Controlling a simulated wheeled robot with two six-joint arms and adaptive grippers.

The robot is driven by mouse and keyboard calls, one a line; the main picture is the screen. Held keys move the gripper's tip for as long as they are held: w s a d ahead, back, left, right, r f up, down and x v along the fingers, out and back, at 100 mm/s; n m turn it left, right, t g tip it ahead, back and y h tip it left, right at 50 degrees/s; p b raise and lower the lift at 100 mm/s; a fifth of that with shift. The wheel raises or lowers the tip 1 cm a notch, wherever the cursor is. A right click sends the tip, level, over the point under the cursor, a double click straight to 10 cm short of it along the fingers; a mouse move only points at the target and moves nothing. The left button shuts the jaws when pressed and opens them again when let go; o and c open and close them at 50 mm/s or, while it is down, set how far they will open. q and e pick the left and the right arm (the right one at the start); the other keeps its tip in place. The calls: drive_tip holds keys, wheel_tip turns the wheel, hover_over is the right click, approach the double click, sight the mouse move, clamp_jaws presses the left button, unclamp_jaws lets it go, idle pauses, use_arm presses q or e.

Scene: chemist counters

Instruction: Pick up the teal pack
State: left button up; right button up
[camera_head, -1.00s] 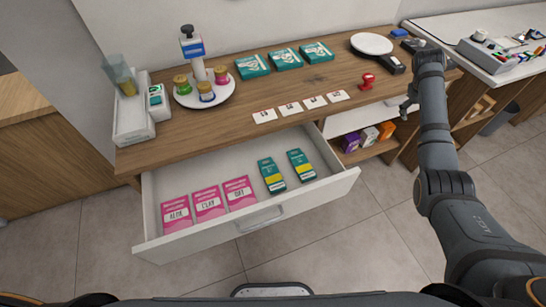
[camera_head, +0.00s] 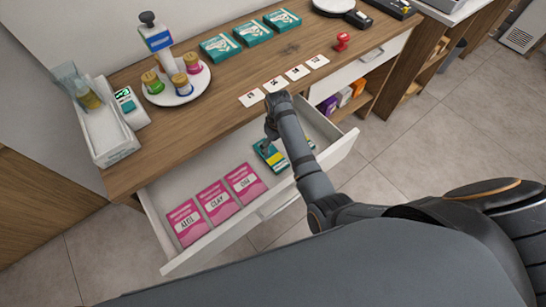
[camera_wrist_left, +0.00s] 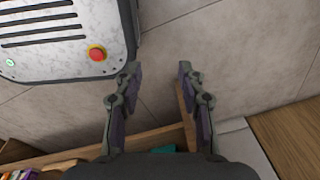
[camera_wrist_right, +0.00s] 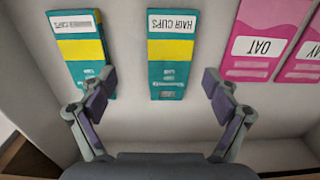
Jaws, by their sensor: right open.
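Two teal packs with yellow bands lie in the open drawer. One teal pack (camera_head: 272,157) is just beside my right gripper (camera_head: 271,137) in the head view; the other is mostly hidden by my right arm. In the right wrist view, one teal pack (camera_wrist_right: 173,52) labelled "HAIR CLIPS" lies ahead between the fingers of my right gripper (camera_wrist_right: 160,80). The other teal pack (camera_wrist_right: 80,48) is further left, partly behind the left finger. My right gripper is open and empty. My left gripper (camera_wrist_left: 159,68) shows only in its wrist view, open and empty.
Pink packs (camera_head: 217,202) lie at the drawer's left. The drawer's white front (camera_head: 215,247) stands out from the wooden counter (camera_head: 225,85).

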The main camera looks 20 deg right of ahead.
sight(274, 158)
drive_tip(key=shift+w+a+f, duration=0.15)
drive_tip(key=shift+a+f, duration=0.5)
drive_tip(key=shift+f, duration=0.05)
drive_tip(key=f, duration=0.1)
drive_tip(key=s+f, duration=0.1)
drive_tip(key=shift+f, duration=0.3)
wheel_tip(274, 158, down, 2)
drive_tip(key=shift+w+f, duration=0.1)
drive_tip(key=shift+a, duration=0.1)
drive_tip(key=shift+c, duration=1.6)
drive_tip(key=c, duration=0.9)
use_arm(q)
drive_tip(key=a, duration=0.1)
drive_tip(key=w+a, duration=0.1)
drive_tip(key=shift+w+a, duration=0.1)
drive_tip(key=shift+a, duration=0.3)
drive_tip(key=shift+r, duration=0.15)
